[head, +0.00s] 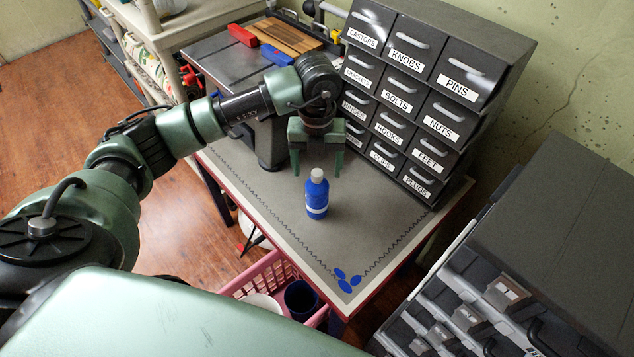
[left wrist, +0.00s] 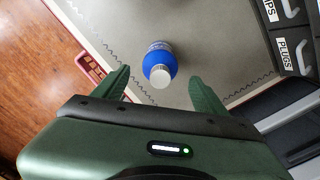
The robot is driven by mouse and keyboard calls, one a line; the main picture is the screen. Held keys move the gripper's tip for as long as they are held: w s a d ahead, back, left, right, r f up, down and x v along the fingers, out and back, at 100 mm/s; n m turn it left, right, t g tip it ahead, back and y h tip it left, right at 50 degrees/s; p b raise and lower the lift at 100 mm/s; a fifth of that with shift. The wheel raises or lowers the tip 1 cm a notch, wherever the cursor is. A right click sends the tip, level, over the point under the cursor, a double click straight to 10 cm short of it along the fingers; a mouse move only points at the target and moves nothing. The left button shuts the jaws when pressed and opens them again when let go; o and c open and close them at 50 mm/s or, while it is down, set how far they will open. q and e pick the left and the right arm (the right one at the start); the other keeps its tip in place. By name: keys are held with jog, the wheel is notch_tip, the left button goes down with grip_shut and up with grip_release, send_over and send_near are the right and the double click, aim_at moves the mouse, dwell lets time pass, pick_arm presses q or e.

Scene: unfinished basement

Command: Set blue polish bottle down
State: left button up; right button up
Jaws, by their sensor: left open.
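The blue polish bottle (head: 317,194) with a pale cap stands upright on the grey mat (head: 265,208) that covers the table. My left gripper (head: 316,172) is open and empty. In the head view it is just behind the bottle, with its fingers pointing down. In the left wrist view the bottle (left wrist: 159,62) shows beyond and between the two spread fingertips (left wrist: 160,82), and neither finger touches it. My right gripper is in neither view.
A dark cabinet of labelled drawers (head: 408,95) stands at the table's back right. A pink basket (head: 262,277) is below the front edge. A grey drawer unit (head: 560,240) is at right. The mat's front part is clear, with blue ovals (head: 346,281) at its corner.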

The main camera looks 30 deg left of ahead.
pick_arm(q)
jog(key=shift+r+b, duration=0.35)
jog(key=shift+r, duration=1.95)
jog(key=shift+f, duration=0.1)
